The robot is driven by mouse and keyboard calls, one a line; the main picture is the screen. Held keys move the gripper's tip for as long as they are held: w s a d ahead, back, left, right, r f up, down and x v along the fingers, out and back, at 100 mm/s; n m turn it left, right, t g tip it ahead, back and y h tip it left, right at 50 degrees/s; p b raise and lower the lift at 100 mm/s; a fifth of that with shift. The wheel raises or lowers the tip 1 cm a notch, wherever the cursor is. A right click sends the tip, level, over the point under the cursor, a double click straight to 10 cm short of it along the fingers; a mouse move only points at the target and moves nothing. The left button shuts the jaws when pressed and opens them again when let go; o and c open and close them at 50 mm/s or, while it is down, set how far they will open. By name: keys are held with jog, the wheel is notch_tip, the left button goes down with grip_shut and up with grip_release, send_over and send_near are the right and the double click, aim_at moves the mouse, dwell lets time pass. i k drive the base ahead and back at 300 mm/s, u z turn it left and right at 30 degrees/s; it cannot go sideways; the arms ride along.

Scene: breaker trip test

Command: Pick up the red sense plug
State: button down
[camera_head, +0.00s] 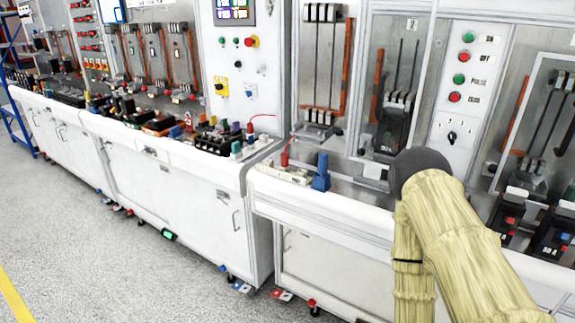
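A small red plug (285,158) stands upright on a white strip (285,173) on the right-hand bench, with a thin red lead rising from it. A second small red piece (250,129) with a red lead stands at the right end of the left-hand bench. I cannot tell for certain which is the sense plug. My arm reaches in from the lower right, in a yellowish cover with a dark round joint. My gripper is not in view, and nothing is seen touching either red piece.
A blue block (321,173) stands just right of the white strip. Several coloured connectors crowd the left-hand bench (180,150). Upright test panels with a button column (462,85) rise behind. Black breaker units (508,218) sit at the right. The grey floor (110,255) at left is clear.

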aim_at(284, 158)
jog(key=k, duration=0.6)
jog(key=u, duration=0.85)
jog(key=i, duration=1.2)
jog(key=z, duration=0.1)
